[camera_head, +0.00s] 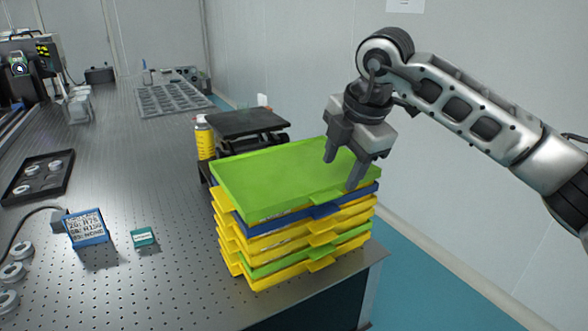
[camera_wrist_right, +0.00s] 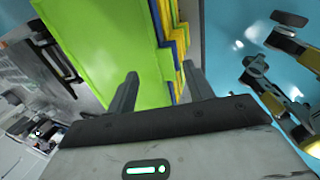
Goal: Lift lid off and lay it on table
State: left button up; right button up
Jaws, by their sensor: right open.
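A flat green lid (camera_head: 285,178) lies on top of a stack of yellow, blue and green trays (camera_head: 300,240) at the table's right corner. The lid also fills the upper left of the right wrist view (camera_wrist_right: 100,45). In the right wrist view, one finger (camera_wrist_right: 125,92) shows over the green lid and the other past the edges of the stack. I cannot tell whether a fingertip touches the lid. My left gripper is not in view.
The perforated metal table (camera_head: 150,285) has free room left of the stack. Behind the stack are a yellow bottle (camera_head: 204,140) and a black platform (camera_head: 235,122).

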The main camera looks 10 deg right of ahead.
aim_at(334, 191)
jog(key=p+x, duration=0.1)
jog(key=x, duration=0.4)
jog(key=shift+s+d+f, duration=0.1)
jog(key=shift+s+d, duration=0.05)
jog(key=shift+d, duration=0.05)
grip_shut()
